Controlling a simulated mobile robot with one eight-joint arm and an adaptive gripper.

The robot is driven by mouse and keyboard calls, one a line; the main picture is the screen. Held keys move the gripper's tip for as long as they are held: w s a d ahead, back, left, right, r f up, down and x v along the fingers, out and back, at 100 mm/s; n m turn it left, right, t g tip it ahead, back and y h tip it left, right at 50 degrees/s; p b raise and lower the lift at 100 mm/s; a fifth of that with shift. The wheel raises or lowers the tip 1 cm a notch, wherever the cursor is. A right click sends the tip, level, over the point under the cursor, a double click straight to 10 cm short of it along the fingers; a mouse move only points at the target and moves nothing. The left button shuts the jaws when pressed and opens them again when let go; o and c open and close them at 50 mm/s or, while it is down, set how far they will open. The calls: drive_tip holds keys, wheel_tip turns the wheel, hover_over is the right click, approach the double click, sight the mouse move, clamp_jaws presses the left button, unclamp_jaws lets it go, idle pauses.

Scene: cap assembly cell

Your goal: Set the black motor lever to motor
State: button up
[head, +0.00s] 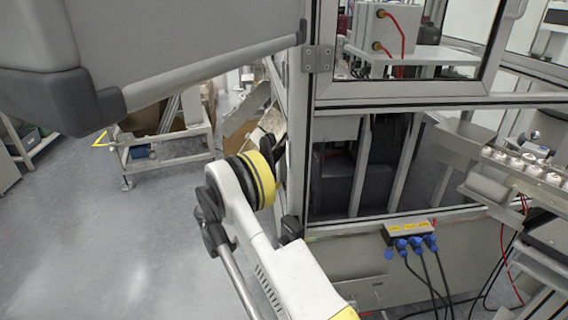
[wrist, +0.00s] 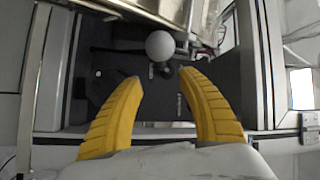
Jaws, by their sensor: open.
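My gripper (wrist: 163,105) shows in the wrist view with its two yellow fingers spread wide and nothing between them. A round grey knob (wrist: 160,45) is beyond the fingertips, a little left of the middle of the gap, and not touched. Small dark and light parts sit just below the knob; I cannot tell if they belong to it. I cannot make out a black lever for certain in either view. In the head view my arm reaches to the cell's left corner post, and the gripper's fingers cannot be made out there.
The cell's frame (head: 400,103) with window panels stands close to my arm. Blue plugs (head: 415,243) with black cables are on its lower front. A tray of white round parts (head: 528,168) is at the right. Open grey floor (head: 90,230) lies at the left.

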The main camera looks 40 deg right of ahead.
drive_tip(key=d+b, duration=0.1)
drive_tip(key=d, duration=0.2)
drive_tip(key=d+b, duration=0.1)
drive_tip(key=d, duration=0.2)
drive_tip(key=d+r, duration=0.1)
drive_tip(key=d, duration=0.2)
drive_tip(key=shift+w+b, duration=0.2)
drive_tip(key=shift+b, duration=0.2)
drive_tip(key=shift+d+r, duration=0.2)
drive_tip(key=shift+d, duration=0.4)
clamp_jaws()
